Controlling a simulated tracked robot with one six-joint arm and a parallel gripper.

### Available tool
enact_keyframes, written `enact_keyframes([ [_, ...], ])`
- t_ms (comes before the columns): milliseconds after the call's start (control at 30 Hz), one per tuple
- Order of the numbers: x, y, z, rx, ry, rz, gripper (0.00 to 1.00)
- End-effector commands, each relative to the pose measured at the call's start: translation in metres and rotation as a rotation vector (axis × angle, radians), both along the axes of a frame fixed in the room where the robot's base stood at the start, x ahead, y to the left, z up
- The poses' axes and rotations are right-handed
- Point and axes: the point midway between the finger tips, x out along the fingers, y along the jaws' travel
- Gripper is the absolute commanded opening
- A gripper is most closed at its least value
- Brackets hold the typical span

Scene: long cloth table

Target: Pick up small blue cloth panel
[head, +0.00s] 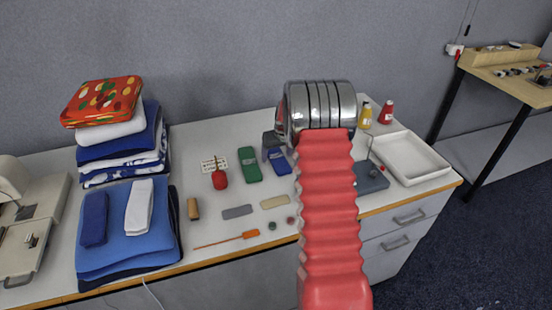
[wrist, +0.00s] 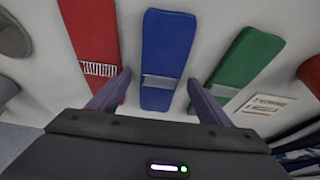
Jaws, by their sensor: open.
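The small blue cloth panel (wrist: 168,45) lies flat on the white table, with a grey band across it. It also shows in the head view (head: 281,163), beside a green panel (head: 249,164). My gripper (wrist: 159,78) is open and empty. In the wrist view one finger appears on each side of the blue panel's near end, the left one close to a red panel (wrist: 92,40). I cannot tell how high the fingertips are above the cloth. In the head view my arm hides the table to the right of the blue panel.
In the wrist view the green panel (wrist: 238,58) lies close on the right. The head view shows folded cloths (head: 125,245) at the left, small tools such as an orange-handled screwdriver (head: 250,235) in front, and a white tray (head: 440,165) at the right.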

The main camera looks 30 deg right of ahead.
Motion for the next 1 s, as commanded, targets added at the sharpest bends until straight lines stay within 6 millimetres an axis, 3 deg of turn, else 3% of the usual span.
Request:
enact_keyframes([
  [667,0.0,0.0,0.0001,0.0,0.0,0.0,0.28],
  [1000,0.0002,-0.0003,0.0048,0.0,-0.001,0.0,0.27],
])
